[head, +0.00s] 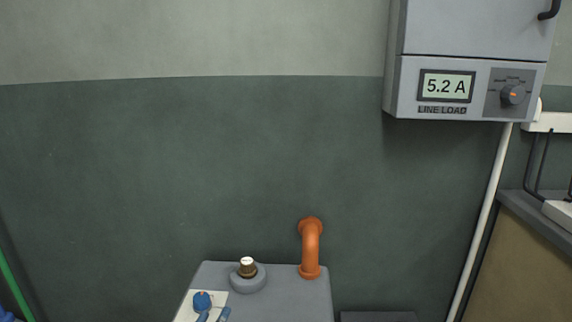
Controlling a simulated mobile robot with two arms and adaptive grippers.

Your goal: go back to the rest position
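Neither of my grippers shows in the head view. A grey machine housing (285,298) stands at the bottom centre, its lower part cut off by the picture edge. On its top are a brass-coloured knob with a white cap (247,267) on a grey round base, and an orange bent pipe (311,250). A light plate at its left corner carries a blue knob (202,301) and other blue parts, partly cut off.
A grey electrical box (400,85) hangs on the wall at upper right. Its display (446,86) reads 5.2 A, above "LINE LOAD", beside a rotary dial (513,95). A pale conduit (484,225) runs down below it. A brown counter (530,255) stands at right.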

